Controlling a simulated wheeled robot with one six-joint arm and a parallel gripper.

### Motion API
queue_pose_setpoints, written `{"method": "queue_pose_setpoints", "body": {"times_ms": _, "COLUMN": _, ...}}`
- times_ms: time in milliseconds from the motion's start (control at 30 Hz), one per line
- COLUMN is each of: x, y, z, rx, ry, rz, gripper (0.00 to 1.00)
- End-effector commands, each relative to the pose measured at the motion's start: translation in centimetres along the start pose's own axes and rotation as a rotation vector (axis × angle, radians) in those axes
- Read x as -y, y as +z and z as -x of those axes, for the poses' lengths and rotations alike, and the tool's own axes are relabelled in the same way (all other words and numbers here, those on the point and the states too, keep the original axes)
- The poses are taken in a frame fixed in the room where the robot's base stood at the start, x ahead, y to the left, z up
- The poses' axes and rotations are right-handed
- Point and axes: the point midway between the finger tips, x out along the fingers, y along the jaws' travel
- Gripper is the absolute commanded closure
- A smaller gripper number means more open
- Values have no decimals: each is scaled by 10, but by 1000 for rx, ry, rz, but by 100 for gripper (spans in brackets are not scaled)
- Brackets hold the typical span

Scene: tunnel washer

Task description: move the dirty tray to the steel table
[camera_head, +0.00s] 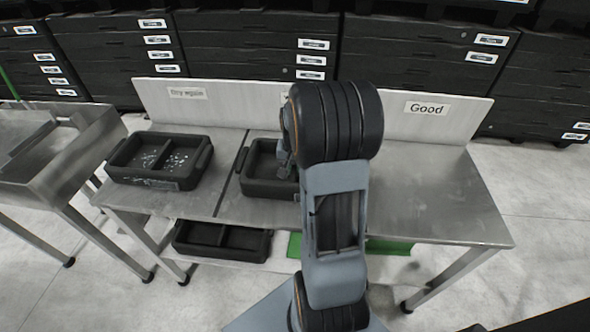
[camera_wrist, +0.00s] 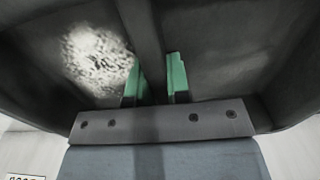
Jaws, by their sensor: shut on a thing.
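A black two-compartment tray (camera_head: 262,182) is in the middle of the steel table (camera_head: 420,195), partly hidden behind my arm. My gripper (camera_head: 288,158) is at this tray. In the wrist view my gripper's green fingers (camera_wrist: 156,80) are shut on the tray's middle divider (camera_wrist: 143,30). A pale speckled dirt patch (camera_wrist: 97,60) shows on the tray floor left of the fingers. I cannot tell if the held tray touches the table. Another black tray (camera_head: 160,160) with white specks sits at the table's left end, by the "Dry again" sign (camera_head: 187,92).
A "Good" sign (camera_head: 427,108) stands on the back panel; the table's right side is clear. Another black tray (camera_head: 222,241) is on the lower level. A steel trough-like table (camera_head: 60,165) stands left, across a gap. Stacked black crates (camera_head: 240,45) line the back.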

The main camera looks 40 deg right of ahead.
Motion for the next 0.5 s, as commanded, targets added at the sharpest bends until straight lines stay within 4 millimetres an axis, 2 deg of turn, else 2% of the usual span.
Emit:
{"method": "queue_pose_setpoints", "body": {"times_ms": 67, "x": 0, "y": 0, "z": -6, "rx": -1, "ry": 0, "rz": 0, "gripper": 100}}
{"method": "queue_pose_setpoints", "body": {"times_ms": 433, "x": 0, "y": 0, "z": -10, "rx": -1, "ry": 0, "rz": 0, "gripper": 100}}
{"method": "queue_pose_setpoints", "body": {"times_ms": 467, "x": 0, "y": 0, "z": -10, "rx": -1, "ry": 0, "rz": 0, "gripper": 82}}
{"method": "queue_pose_setpoints", "body": {"times_ms": 500, "x": 0, "y": 0, "z": -9, "rx": -1, "ry": 0, "rz": 0, "gripper": 78}}
